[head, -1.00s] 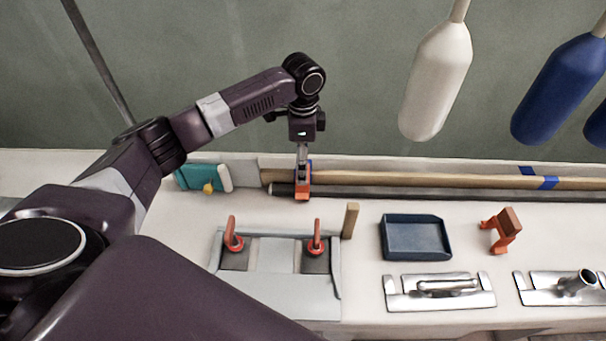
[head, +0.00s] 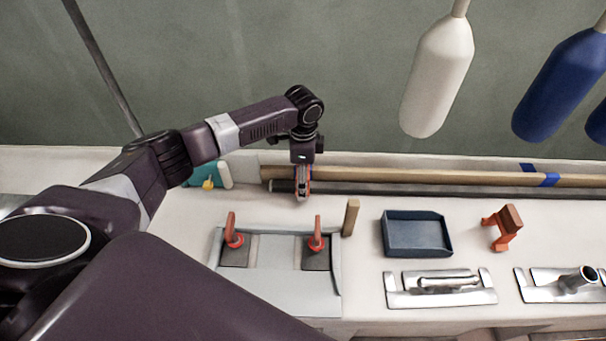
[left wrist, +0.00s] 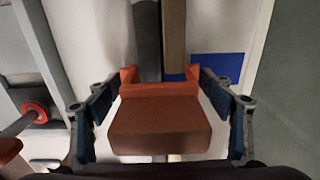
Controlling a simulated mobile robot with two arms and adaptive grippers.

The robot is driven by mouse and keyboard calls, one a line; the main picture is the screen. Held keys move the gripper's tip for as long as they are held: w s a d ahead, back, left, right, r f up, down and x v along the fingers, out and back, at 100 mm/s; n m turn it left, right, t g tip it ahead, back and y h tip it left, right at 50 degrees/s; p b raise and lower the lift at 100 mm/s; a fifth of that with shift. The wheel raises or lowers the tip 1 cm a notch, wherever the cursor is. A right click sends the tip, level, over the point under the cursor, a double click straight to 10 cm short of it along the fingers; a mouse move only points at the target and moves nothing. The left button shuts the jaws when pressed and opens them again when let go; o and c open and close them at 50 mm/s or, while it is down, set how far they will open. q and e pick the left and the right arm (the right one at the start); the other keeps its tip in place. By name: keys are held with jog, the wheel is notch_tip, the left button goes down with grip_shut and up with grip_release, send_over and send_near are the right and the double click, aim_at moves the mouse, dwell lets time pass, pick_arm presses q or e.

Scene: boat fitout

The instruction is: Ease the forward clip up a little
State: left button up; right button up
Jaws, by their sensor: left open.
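The orange clip (left wrist: 160,125) sits at the near end of a dark rod and a wooden strip in the left wrist view. My left gripper (left wrist: 160,108) is open, with one blue-padded finger on each side of the clip and small gaps showing. In the head view my left gripper (head: 303,192) points down over the rod and hides most of this clip. A second orange clip (head: 503,228) stands apart on the white bench at the right. My right gripper is not in view.
The wooden strip (head: 420,177) and dark rod (head: 400,192) run along the bench's back. A grey plate with two red-handled pieces (head: 290,290), a wooden block (head: 350,217), a blue tray (head: 415,250) and metal fittings (head: 440,290) lie in front. White (head: 438,80) and blue fenders (head: 560,90) hang behind.

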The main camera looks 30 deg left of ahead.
pick_arm(q)
jog(key=c, duration=1.6)
jog(key=shift+r, duration=0.15)
jog(key=shift+w+r+p, duration=0.2)
jog(key=shift+r+p, duration=0.35)
jog(key=shift+p, duration=0.25)
jog(key=shift+c, duration=0.4)
jog(key=shift+r+p, duration=0.3)
jog(key=o, duration=1.5)
jog(key=shift+s, duration=0.15)
jog(key=shift+c, duration=0.2)
jog(key=shift+o, duration=0.7)
jog(key=shift+f, duration=0.15)
